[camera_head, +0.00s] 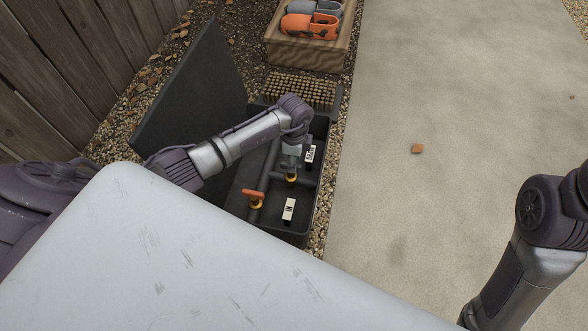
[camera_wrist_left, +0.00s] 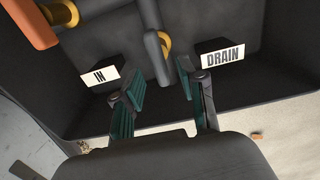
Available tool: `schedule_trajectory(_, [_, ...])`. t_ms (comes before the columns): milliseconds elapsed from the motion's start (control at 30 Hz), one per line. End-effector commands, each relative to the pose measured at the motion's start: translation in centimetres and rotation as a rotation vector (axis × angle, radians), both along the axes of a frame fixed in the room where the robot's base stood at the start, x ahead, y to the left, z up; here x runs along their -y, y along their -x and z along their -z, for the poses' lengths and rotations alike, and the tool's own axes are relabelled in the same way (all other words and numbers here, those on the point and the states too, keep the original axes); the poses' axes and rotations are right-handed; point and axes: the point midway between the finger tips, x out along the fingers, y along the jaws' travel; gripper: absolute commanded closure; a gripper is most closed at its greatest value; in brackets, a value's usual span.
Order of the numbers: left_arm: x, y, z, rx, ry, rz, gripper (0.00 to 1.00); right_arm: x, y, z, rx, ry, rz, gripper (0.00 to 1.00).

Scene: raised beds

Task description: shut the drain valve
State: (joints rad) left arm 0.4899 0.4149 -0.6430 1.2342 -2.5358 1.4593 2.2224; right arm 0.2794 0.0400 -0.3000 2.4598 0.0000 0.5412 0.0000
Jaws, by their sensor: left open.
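The open black valve box (camera_head: 301,238) stands left of the paving. Inside are a white DRAIN label (camera_wrist_left: 222,57) and a white IN label (camera_wrist_left: 100,77). An orange handle (camera_head: 253,193) on a yellow collar stands by the IN label; it also shows in the left wrist view (camera_wrist_left: 28,22). The drain valve's yellow collar (camera_head: 291,179) shows just below my left gripper (camera_head: 291,163). In the left wrist view the open fingers (camera_wrist_left: 159,84) stand either side of a dark bar (camera_wrist_left: 156,58) running from that collar. I cannot tell whether they touch it. My right gripper is out of frame.
The box's black lid (camera_head: 195,90) stands open on the left, before a wooden fence (camera_head: 60,60). A wooden crate (camera_head: 305,55) with orange and grey shoes (camera_head: 310,25) stands behind a brush mat (camera_head: 300,90).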

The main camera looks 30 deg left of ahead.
Motion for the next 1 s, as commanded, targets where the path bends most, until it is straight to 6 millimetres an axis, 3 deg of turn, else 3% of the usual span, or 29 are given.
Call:
schedule_trajectory(33, [0.0, 0.0, 1.2, 0.0, 0.0, -0.001, 0.59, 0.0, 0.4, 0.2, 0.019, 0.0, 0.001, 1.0])
schedule_trajectory(200, [0.0, 0.0, 2.5, 0.001, 0.002, -0.001, 0.59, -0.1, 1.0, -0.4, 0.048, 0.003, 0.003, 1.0])
schedule_trajectory(567, [0.1, 0.0, 2.6, 0.001, 0.002, 0.0, 0.59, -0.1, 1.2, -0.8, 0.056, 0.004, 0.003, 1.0])
schedule_trajectory(800, [0.0, 0.0, 2.6, 0.001, 0.002, 0.0, 0.99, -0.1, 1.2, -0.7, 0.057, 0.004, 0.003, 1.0])
schedule_trajectory(1000, [0.0, 0.0, 2.6, 0.001, 0.002, 0.001, 1.0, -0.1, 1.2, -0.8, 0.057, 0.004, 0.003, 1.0])
